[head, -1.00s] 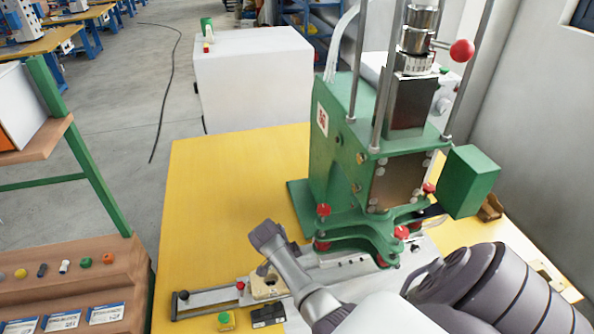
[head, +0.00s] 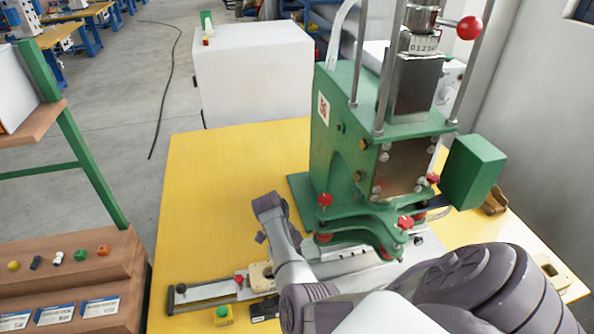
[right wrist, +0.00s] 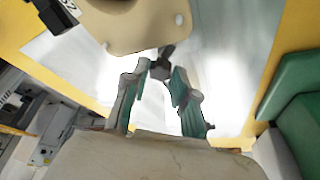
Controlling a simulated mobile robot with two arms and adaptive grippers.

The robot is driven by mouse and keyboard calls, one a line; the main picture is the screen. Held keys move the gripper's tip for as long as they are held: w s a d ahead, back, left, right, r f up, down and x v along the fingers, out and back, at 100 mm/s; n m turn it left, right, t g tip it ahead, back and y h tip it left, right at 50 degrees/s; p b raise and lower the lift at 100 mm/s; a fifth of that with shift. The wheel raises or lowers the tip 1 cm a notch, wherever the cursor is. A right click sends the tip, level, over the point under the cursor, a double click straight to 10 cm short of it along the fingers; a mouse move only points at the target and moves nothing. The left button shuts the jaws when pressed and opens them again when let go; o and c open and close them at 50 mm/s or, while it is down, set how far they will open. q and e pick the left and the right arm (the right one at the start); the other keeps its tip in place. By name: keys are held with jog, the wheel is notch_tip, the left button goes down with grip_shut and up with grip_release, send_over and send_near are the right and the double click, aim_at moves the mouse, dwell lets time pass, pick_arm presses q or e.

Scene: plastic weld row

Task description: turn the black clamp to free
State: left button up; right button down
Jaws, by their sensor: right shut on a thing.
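The black clamp (right wrist: 161,68) is a small dark piece between my right fingertips in the right wrist view, close to the edge of a beige plate (right wrist: 135,22). My right gripper (right wrist: 160,82) is shut on it. In the head view the right gripper (head: 274,226) is over the beige fixture (head: 262,276) on the slide at the table's front, and I cannot make out the clamp clearly there. My left gripper is not in view.
The green press (head: 345,150) with red knobs stands right of the gripper on the yellow table (head: 215,190). The table's left part is clear.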

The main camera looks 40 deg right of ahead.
jog(key=shift+m, duration=0.3)
jog(key=c, duration=0.9)
grip_release()
